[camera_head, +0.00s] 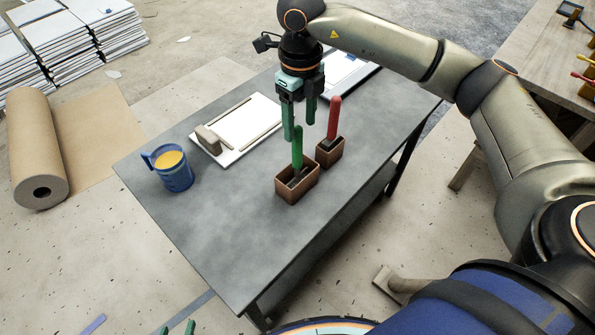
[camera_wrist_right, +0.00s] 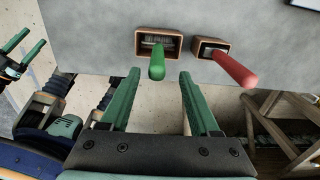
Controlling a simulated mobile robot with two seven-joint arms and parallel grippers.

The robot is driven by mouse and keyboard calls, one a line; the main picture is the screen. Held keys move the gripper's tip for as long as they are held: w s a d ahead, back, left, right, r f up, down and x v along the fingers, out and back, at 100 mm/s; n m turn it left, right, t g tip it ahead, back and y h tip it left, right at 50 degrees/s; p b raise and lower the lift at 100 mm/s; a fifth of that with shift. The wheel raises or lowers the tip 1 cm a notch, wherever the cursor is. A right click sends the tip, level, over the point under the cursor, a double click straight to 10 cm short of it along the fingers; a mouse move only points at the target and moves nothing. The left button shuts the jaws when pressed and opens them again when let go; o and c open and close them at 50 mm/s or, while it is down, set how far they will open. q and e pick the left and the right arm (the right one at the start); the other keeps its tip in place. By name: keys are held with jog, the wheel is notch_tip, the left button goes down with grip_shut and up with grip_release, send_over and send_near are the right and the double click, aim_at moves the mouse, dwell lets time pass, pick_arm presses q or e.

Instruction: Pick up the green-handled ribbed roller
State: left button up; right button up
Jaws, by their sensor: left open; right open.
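The green-handled ribbed roller (camera_head: 297,147) stands handle up in a brown open box (camera_head: 284,191) on the grey table. Its green handle also shows in the right wrist view (camera_wrist_right: 157,68); its head is mostly hidden in the box. My right gripper (camera_head: 300,124) is open and empty, fingers pointing down, above and slightly behind the handle. In the right wrist view, the handle shows between the fingertips (camera_wrist_right: 158,76), apart from both. My left gripper (camera_head: 178,329) is open, its green fingertips just showing at the bottom edge; it also shows in the right wrist view (camera_wrist_right: 22,50).
A red-handled tool (camera_head: 334,117) stands in a smaller brown box (camera_head: 330,155) close beside. A blue mug (camera_head: 177,181) with yellow contents and a white board (camera_head: 262,119) with a brown block (camera_head: 208,139) lie left. The table's front (camera_head: 225,255) is clear.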

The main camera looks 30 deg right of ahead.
aim_at(297, 141)
jog(key=shift+w+a+f, duration=0.1)
jog(key=shift+a+f, duration=0.05)
jog(key=shift+f, duration=1.3)
jog(key=shift+a+f, duration=0.1)
jog(key=shift+f, duration=1.35)
grip_shut()
